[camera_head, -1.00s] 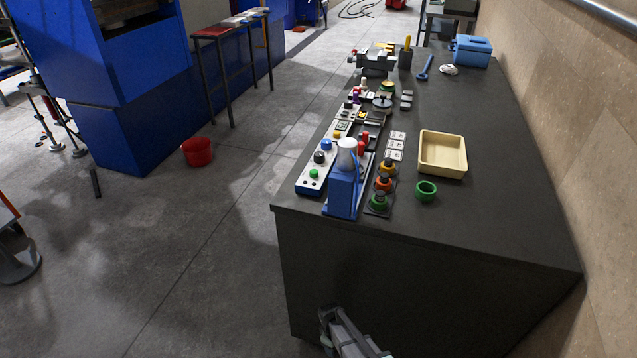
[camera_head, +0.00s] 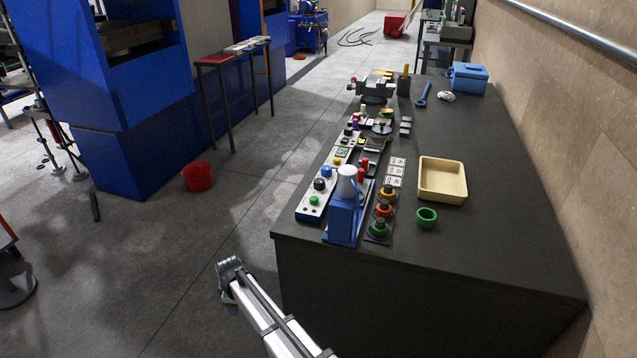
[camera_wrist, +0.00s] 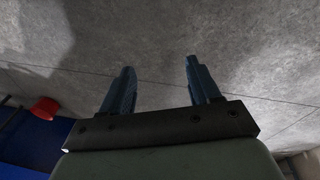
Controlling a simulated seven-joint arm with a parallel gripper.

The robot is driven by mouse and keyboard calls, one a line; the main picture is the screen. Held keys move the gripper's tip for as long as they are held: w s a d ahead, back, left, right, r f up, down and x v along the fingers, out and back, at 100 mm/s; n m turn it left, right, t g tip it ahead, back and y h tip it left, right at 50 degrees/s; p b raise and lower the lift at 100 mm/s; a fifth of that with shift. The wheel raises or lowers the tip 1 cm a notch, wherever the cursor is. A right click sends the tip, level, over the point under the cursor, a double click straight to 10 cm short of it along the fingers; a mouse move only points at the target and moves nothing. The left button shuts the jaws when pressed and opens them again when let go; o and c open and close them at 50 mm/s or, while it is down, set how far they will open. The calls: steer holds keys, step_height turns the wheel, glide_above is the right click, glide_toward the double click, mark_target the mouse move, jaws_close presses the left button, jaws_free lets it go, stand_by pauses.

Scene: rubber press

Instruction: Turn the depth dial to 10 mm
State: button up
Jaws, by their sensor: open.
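A long control panel (camera_head: 313,205) with coloured knobs and buttons lies along the left edge of the dark workbench (camera_head: 480,240). A blue knob (camera_head: 326,171), a black knob (camera_head: 319,184) and a green button (camera_head: 314,200) show at its near end. I cannot tell which control is the depth dial; markings are too small to read. My gripper (camera_wrist: 157,75) is open and empty in the wrist view, with two blue-grey fingers apart over bare floor. In the head view my arm's end (camera_head: 230,268) is left of the bench's near corner, apart from the panel.
A blue press-like device (camera_head: 343,215) with a white top stands beside the panel. Orange and green round pieces (camera_head: 381,229), a green ring (camera_head: 427,217) and a cream tray (camera_head: 443,195) are to its right. A red bucket (camera_head: 198,176) stands on the floor. The bench's near right is clear.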

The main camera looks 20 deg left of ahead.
steer(key=a+r+m, duration=0.1)
steer(key=a+r, duration=0.2)
steer(key=r, duration=1.1)
step_height(320, 180, up, 36)
steer(key=m+t+h, duration=0.1)
steer(key=m+t, duration=0.3)
steer(key=m, duration=1.4)
glide_above(319, 181)
steer(key=s, duration=0.6)
steer(key=x, duration=1.3)
steer(key=shift+d+f, duration=0.2)
steer(key=shift+f, duration=0.15)
steer(key=c, duration=1)
